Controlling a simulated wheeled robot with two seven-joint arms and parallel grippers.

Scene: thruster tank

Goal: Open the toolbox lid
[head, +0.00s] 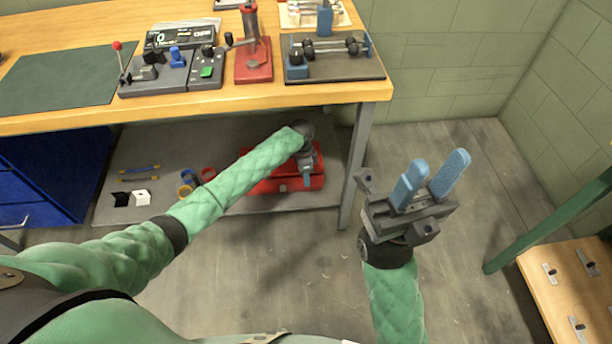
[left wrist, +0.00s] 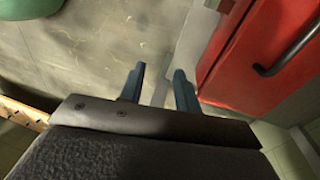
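The red toolbox (head: 262,186) sits on the grey lower shelf under the workbench, partly covered by my left arm. In the left wrist view, part of the red toolbox (left wrist: 245,75) fills the upper right, with a dark handle (left wrist: 288,48) on it. Its lid looks shut, though much of it is hidden. My left gripper (head: 307,177) is over the toolbox in the head view. In the left wrist view its blue fingers (left wrist: 160,78) are apart and empty, beside the toolbox. My right gripper (head: 437,165) is raised right of the bench leg, open and empty.
The wooden bench top (head: 215,101) overhangs the shelf (head: 225,200). A grey bench leg (head: 356,165) stands right of the toolbox. Small parts, including a white block (head: 141,197), lie left on the shelf. A blue cabinet (head: 45,170) is further left. Floor ahead is clear.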

